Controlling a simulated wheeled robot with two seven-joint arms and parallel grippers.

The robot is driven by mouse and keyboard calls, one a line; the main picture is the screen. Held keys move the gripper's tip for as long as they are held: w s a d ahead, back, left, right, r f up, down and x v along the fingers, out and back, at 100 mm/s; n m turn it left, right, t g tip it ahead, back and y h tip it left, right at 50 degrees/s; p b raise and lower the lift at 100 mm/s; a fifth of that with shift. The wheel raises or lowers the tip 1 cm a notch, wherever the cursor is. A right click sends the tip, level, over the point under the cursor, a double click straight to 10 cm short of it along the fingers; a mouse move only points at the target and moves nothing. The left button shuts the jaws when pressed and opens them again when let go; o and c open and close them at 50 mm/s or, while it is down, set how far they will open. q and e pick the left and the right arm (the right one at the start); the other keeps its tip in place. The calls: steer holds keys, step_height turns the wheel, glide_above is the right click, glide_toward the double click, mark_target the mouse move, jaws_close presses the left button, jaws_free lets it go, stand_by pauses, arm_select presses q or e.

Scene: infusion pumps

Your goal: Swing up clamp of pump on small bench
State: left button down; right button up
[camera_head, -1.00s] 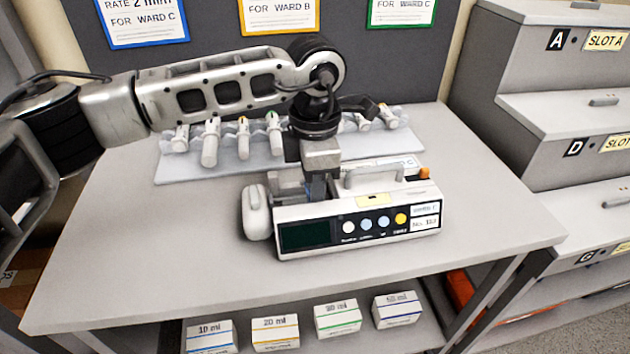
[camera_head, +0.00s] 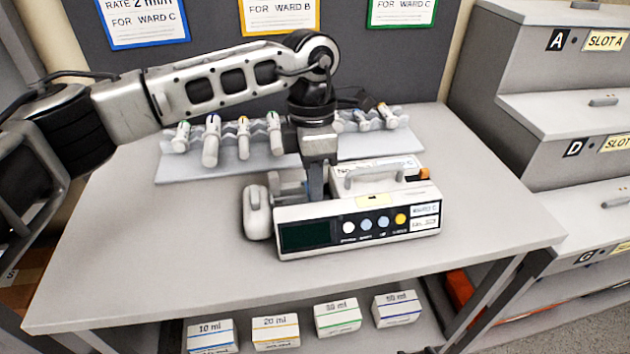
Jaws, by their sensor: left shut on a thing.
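The white pump (camera_head: 358,225) stands upright on the small bench (camera_head: 170,265), its dark screen and row of round buttons facing me. A handle (camera_head: 377,176) is on its top. A grey rounded part (camera_head: 257,212) sticks out at its left side. My left gripper (camera_head: 315,186) points down behind the pump's top left edge and is shut on a part there, most likely the clamp. The gripped part is mostly hidden by the gripper and the pump body. My right gripper is not in view.
A rack (camera_head: 230,160) with several syringes lies behind the pump. Stepped lidded slots (camera_head: 560,100) stand to the right. Several small boxes (camera_head: 275,333) sit on the lower shelf. The bench's front and left are clear.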

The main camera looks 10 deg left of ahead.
arm_select(q)
steer(key=shift+w+a+r+g+h, duration=0.1)
steer(key=shift+w+r+g+h, duration=0.15)
steer(key=shift+g, duration=0.3)
steer(key=shift+w+r+g+h, duration=0.15)
steer(key=shift+w+g, duration=0.15)
steer(key=shift+g, duration=0.25)
steer(key=shift+w+a+r+g+b, duration=0.2)
steer(key=shift+w+g+b, duration=0.2)
steer(key=shift+g, duration=0.5)
steer(key=shift+w+r+h, duration=0.1)
steer(key=shift+w+h, duration=0.05)
steer(key=shift+h, duration=0.15)
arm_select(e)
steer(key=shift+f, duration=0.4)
arm_select(q)
steer(key=shift+w+g+b, duration=0.1)
steer(key=shift+g+b, duration=0.2)
steer(key=shift+g, duration=0.1)
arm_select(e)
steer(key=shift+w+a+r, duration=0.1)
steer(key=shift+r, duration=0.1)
arm_select(q)
steer(key=shift+r, duration=0.1)
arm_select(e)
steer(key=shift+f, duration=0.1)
